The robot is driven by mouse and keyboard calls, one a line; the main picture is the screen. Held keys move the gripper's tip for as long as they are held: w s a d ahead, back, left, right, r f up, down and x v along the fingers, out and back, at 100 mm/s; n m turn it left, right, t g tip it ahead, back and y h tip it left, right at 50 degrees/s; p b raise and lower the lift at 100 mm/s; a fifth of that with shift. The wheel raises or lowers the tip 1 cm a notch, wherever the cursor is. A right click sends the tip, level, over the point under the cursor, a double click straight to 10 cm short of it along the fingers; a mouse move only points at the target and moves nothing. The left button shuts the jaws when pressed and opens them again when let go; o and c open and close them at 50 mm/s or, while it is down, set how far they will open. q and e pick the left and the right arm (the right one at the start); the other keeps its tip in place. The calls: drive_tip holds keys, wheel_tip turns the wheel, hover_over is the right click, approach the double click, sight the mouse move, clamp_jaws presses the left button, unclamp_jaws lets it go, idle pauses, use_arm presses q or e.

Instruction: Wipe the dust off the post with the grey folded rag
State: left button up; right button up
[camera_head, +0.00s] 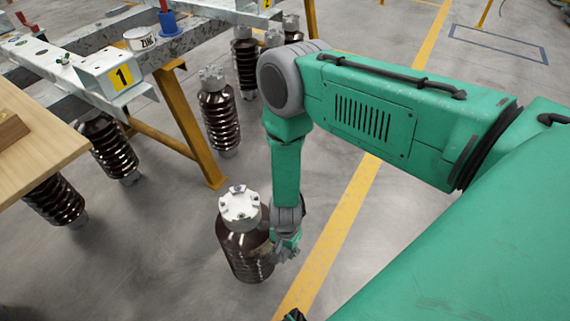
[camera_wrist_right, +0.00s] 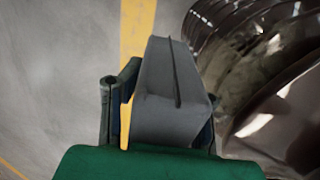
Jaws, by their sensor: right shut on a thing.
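The post (camera_head: 240,258) is a dark brown, glossy ribbed insulator with a pale metal cap, upright on the floor in the lower middle of the head view. Its ribs (camera_wrist_right: 265,70) fill the right side of the right wrist view. My right gripper (camera_head: 284,250) is low at the post's right side. In the wrist view it is shut on the grey folded rag (camera_wrist_right: 172,85), which sticks out between the fingers. The rag is close beside the ribs; I cannot tell whether it touches. Dust on the post is not clearly visible. My left gripper is out of view.
More ribbed insulators (camera_head: 219,115) stand or hang around a grey steel frame (camera_head: 60,70) with yellow legs (camera_head: 188,125) at the left. A wooden tabletop (camera_head: 35,150) is at the left edge. Open floor with a yellow line (camera_head: 335,235) lies to the right.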

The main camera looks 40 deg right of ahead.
drive_tip(key=shift+f+b, duration=3.85)
drive_tip(key=shift+f, duration=1.05)
drive_tip(key=shift+s+d+r+p, duration=0.1)
drive_tip(key=shift+s+r+p, duration=0.05)
drive_tip(key=shift+r+p, duration=1.5)
drive_tip(key=shift+s+d+r+p, duration=0.1)
drive_tip(key=shift+s+r+p, duration=0.1)
drive_tip(key=shift+r+p, duration=1.5)
drive_tip(key=shift+s+d+r+p, duration=0.15)
drive_tip(key=shift+r+p, duration=1.05)
drive_tip(key=shift+r, duration=0.85)
drive_tip(key=shift+a, duration=0.1)
drive_tip(key=shift+f, duration=0.1)
drive_tip(key=s+d+p, duration=0.2)
drive_tip(key=s, duration=0.3)
drive_tip(key=shift+s+d+p, duration=0.15)
drive_tip(key=shift+s+p, duration=0.15)
drive_tip(key=s, duration=0.1)
drive_tip(key=s+d+p, duration=0.1)
drive_tip(key=shift+s+d, duration=0.1)
drive_tip(key=shift+s, duration=0.3)
